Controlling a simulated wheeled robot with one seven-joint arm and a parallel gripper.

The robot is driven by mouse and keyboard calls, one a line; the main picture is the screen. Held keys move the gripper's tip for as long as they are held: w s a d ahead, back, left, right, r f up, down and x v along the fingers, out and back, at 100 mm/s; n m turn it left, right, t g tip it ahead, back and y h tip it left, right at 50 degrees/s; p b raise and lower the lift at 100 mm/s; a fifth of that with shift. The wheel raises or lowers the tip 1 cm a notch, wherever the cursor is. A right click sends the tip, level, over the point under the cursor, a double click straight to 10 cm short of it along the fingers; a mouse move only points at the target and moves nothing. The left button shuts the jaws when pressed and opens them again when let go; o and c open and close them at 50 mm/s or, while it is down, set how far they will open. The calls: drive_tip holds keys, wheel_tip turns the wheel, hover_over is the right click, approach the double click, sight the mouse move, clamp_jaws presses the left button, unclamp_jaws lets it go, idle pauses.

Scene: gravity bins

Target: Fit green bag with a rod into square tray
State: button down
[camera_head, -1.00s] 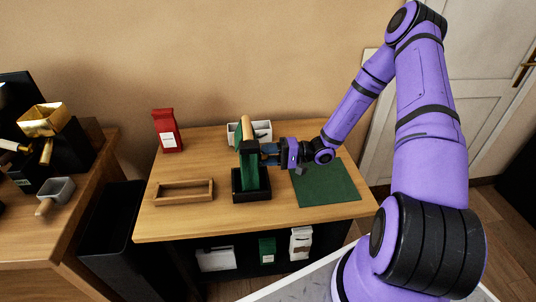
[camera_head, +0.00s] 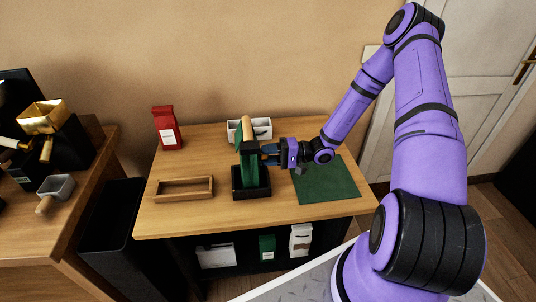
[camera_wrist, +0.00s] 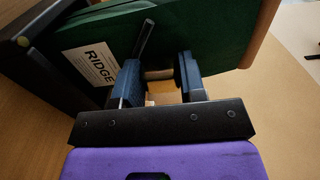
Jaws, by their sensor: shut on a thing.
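The green bag with a rod (camera_head: 249,170) stands roughly upright at the black square tray (camera_head: 251,193), its lower end hidden by the tray's wall. A pale wooden piece (camera_head: 247,128) and a dark band show at its top. My gripper (camera_head: 268,154) reaches it from the right, at its upper part. In the wrist view the green bag (camera_wrist: 200,30) carries a white label reading "RIDGE". A dark rod (camera_wrist: 144,40) runs beside my left finger. My gripper (camera_wrist: 160,82) is shut on the bag; the exact contact is partly hidden. I cannot tell whether the bag touches the tray's floor.
A wooden frame tray (camera_head: 184,189) lies left of the square tray, and a green mat (camera_head: 327,182) lies right. A white container (camera_head: 262,128) stands behind the bag. A red bag (camera_head: 167,128) stands at the back left. Other bags sit on a shelf below.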

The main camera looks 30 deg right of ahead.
drive_tip(key=shift+f, duration=1.1)
idle(1.1)
drive_tip(key=c, duration=0.6)
unclamp_jaws()
drive_tip(key=v, duration=1)
drive_tip(key=shift+s+d, duration=0.15)
drive_tip(key=shift+d, duration=0.25)
